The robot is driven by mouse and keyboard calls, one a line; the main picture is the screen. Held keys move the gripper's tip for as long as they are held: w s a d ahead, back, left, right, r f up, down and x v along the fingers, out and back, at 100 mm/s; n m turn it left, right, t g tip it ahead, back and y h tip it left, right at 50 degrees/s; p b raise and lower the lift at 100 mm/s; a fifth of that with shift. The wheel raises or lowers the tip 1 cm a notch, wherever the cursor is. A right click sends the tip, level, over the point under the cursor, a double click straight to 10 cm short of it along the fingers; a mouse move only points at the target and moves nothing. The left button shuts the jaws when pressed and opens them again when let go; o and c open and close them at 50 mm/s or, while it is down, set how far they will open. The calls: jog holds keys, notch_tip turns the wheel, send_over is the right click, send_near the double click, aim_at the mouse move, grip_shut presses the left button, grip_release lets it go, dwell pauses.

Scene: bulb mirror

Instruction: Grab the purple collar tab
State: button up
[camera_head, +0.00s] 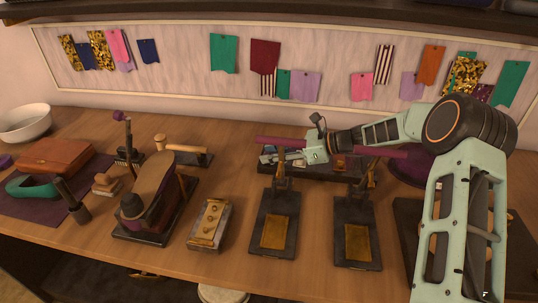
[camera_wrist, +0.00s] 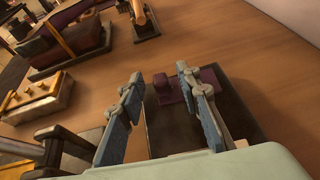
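The purple piece shows between and beyond the fingertips, partly covered by the right finger. Nothing is held. In the head view my gripper (camera_head: 302,156) is over the dark tray (camera_head: 322,175) behind the two stands. I cannot make out the purple piece there.
Two dark stands (camera_head: 263,223) (camera_head: 341,232) with brass plates and purple crossbars stand in front of the tray. A brass-topped block (camera_head: 209,224) and a shoe-like form (camera_head: 150,195) are to the left. Bare wood shows between the stands and behind the tray.

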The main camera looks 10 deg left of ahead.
grip_shut()
